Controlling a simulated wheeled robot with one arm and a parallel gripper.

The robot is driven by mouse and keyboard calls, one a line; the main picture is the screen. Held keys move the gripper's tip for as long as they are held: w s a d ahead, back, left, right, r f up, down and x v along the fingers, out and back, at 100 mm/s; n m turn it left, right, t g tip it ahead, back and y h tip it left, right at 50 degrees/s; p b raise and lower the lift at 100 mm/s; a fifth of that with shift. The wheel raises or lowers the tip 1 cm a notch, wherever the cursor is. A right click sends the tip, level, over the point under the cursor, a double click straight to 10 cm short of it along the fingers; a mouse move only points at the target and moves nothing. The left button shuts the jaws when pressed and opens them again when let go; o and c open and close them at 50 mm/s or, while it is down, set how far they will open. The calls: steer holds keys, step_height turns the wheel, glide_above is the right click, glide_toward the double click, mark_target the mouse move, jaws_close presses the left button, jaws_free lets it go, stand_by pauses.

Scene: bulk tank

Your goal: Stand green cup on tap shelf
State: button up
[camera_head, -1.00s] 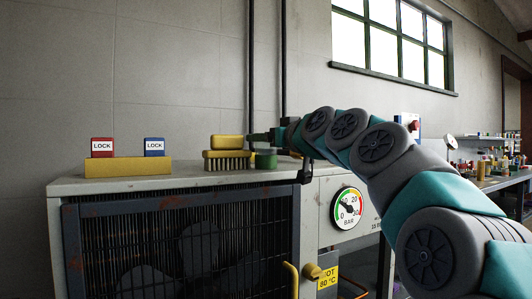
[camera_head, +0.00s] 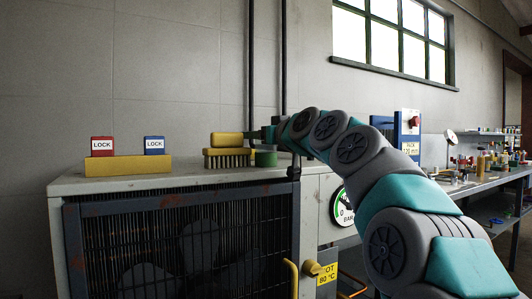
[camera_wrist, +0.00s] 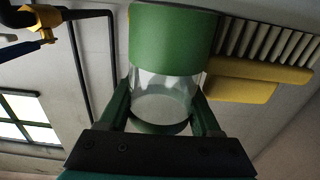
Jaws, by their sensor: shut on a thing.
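The green cup (camera_head: 265,158) is at the cabinet top's back right, beside the yellow brush. In the wrist view the cup (camera_wrist: 172,38) has a green band, a clear glassy middle and a green rim. My gripper (camera_wrist: 164,88) is shut on it, one finger on each side. In the head view my gripper (camera_head: 262,135) reaches in from the right, just above the cup's visible part. I cannot tell whether the cup touches the cabinet top. I cannot make out a tap shelf; a yellow tap (camera_head: 312,267) shows low on the cabinet front.
A yellow brush (camera_head: 228,158) with a yellow block (camera_head: 227,139) above it is close left of the cup. Red (camera_head: 102,146) and blue (camera_head: 154,145) LOCK blocks stand on a yellow bar (camera_head: 128,166). A caged cabinet front (camera_head: 180,240) is below. A workbench (camera_head: 470,187) stands right.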

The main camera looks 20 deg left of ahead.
steer(key=c, duration=0.3)
steer(key=shift+r, duration=0.15)
